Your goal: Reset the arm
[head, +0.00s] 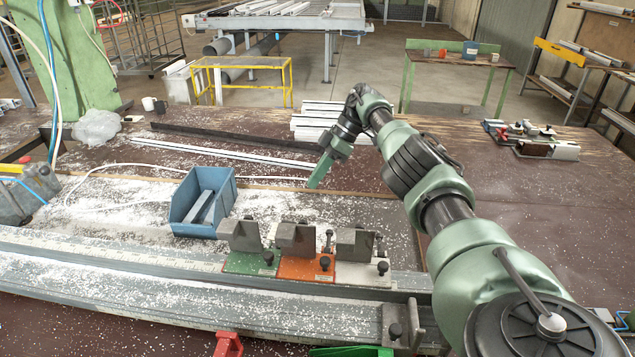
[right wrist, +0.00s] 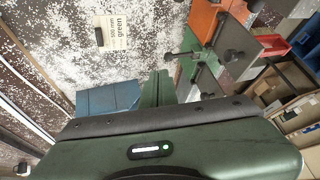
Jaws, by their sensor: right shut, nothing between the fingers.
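My right arm reaches in from the lower right in the head view. Its green right gripper (head: 314,182) points down above the bench, behind the row of clamps, with its fingers together and nothing between them. In the right wrist view the shut fingers (right wrist: 158,88) stand up at the middle, beside the blue bin (right wrist: 95,100). My left gripper is in neither view. Three clamps stand in a row on the bench: one on a green base (head: 240,262), one on an orange base (head: 300,268) and one on a white base (head: 355,275).
The blue bin (head: 184,208) with a grey piece inside stands left of the clamps. Long profiles (head: 230,152) lie behind it, and a stack of white profiles (head: 315,118) lies behind my gripper. A metal rail (head: 200,290) runs along the front. The bench at right is mostly clear.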

